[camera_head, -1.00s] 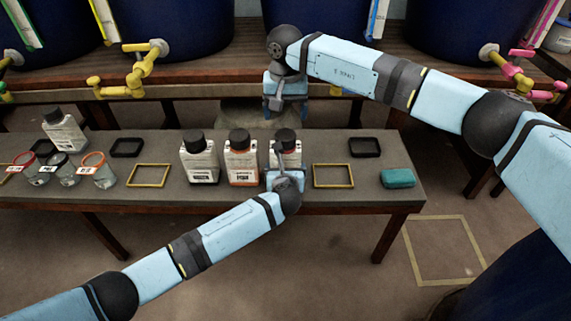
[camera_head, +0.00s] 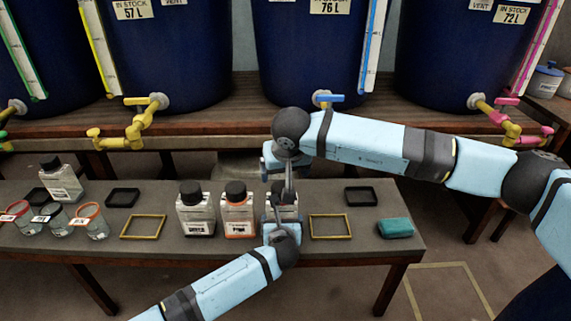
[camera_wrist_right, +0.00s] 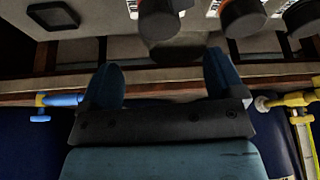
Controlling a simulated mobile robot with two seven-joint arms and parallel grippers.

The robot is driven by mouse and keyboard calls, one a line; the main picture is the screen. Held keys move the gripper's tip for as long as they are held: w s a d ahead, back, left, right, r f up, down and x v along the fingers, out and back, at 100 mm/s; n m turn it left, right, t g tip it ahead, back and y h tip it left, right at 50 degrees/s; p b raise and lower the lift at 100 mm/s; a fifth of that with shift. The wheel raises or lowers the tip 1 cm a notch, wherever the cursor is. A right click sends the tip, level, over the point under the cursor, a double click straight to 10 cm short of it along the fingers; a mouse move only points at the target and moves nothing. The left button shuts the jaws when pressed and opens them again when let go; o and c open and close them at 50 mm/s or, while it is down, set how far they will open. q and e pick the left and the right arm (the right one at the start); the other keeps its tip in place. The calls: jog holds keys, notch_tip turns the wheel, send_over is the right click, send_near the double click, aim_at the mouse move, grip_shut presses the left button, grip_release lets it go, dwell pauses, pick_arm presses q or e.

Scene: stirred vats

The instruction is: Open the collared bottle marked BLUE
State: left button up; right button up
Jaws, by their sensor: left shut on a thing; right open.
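Three white-labelled bottles with black caps stand in a row on the low bench. The rightmost bottle (camera_head: 293,213) is largely hidden by both grippers, and its marking cannot be read. My left gripper (camera_head: 279,222) is shut on this bottle from the front. My right gripper (camera_head: 280,172) is open just behind and above it. In the right wrist view the open fingers (camera_wrist_right: 165,78) are empty, with a black cap (camera_wrist_right: 158,22) beyond them. The middle bottle (camera_head: 238,216) has orange contents, and the left bottle (camera_head: 196,217) looks pale.
A yellow frame (camera_head: 330,227), a black tray (camera_head: 361,196) and a teal block (camera_head: 395,228) lie to the right. Blue vats with taps (camera_head: 325,100) stand behind.

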aim_at(282, 186)
jog(key=x, duration=0.8)
jog(key=shift+w+f, duration=0.15)
jog(key=shift+f, duration=0.2)
jog(key=shift+c, duration=0.5)
jog(key=c, duration=1)
jog(key=shift+r, duration=0.2)
jog(key=shift+r, duration=0.95)
jog(key=shift+r, duration=2)
pick_arm(q)
jog(key=o, duration=1)
